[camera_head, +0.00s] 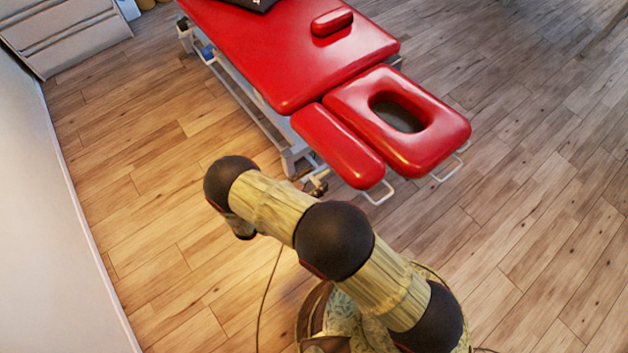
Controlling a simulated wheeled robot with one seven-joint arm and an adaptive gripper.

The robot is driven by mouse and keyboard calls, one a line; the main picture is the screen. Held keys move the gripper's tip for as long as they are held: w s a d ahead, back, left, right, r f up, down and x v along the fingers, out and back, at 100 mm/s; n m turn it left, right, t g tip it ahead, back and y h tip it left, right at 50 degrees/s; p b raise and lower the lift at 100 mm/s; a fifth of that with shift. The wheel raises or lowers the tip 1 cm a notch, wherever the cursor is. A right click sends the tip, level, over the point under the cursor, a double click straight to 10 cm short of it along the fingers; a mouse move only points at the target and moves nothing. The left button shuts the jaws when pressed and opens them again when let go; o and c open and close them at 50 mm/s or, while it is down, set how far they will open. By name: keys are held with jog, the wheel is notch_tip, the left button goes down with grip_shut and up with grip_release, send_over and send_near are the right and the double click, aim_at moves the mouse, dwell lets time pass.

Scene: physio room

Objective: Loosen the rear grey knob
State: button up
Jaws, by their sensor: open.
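The red treatment table (290,50) stands at the upper middle on a pale metal frame. Its head end has a cushion with a dark oval face hole (440,140) and a long red side pad (338,146). I cannot make out a grey knob. A small dark and brownish part (318,186) shows low by the near table leg, partly behind my arm, and I cannot tell what it is. My arm reaches from the lower right towards the left, short of the table. Its last visible part points down, and my gripper cannot be seen.
A pale wall (50,220) runs along the left, with a drawer cabinet (65,38) at the upper left. A small red cushion (332,22) lies on the table. White metal handles (378,196) stick out under the head end. Wooden floor is clear at right and left.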

jog(key=shift+w+d, duration=0.1)
jog(key=shift+d, duration=0.1)
jog(key=shift+c, duration=0.5)
jog(key=c, duration=1.1)
